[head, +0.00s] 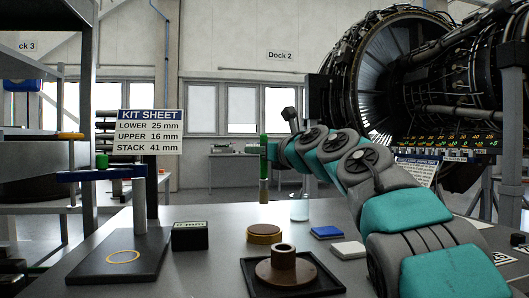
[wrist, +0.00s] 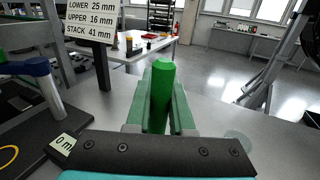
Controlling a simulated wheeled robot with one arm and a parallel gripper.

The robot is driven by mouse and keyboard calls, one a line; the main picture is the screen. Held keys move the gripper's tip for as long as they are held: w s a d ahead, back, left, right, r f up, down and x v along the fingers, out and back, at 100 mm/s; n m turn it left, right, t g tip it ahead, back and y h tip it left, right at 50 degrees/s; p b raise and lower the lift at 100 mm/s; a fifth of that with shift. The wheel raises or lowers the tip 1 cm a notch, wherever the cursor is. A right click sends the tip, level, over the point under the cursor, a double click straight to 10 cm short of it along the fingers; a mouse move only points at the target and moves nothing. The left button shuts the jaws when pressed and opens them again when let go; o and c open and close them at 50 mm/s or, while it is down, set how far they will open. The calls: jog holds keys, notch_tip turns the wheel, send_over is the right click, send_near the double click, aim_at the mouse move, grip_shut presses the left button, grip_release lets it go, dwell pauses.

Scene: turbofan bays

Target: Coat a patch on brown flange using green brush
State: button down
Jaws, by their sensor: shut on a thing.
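The brown flange (head: 285,267), a round disc with a raised hub, lies on a dark square tray (head: 322,284) at the table's front. My gripper (head: 264,152) is shut on the green brush (head: 264,170), which hangs upright in the air above the table, behind and slightly left of the flange. In the wrist view the green brush (wrist: 162,85) stands between my green fingers; its lower end is hidden there. In the head view its lower part looks brownish. The flange is not in the wrist view.
A brown-and-yellow round tin (head: 264,234), a dark block (head: 190,236), a blue block (head: 326,232), a white block (head: 348,250) and a clear glass (head: 299,209) stand around the flange. At left are a black plate with a yellow ring (head: 123,256) and a blue-armed post (head: 139,215).

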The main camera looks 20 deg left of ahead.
jog(key=shift+f+b, duration=2.3)
jog(key=shift+f, duration=0.35)
jog(key=shift+f+b, duration=0.5)
jog(key=shift+f, duration=0.2)
jog(key=shift+r, duration=0.15)
notch_tip(320, 180, up, 7)
jog(key=p, duration=0.7)
dwell(0.7)
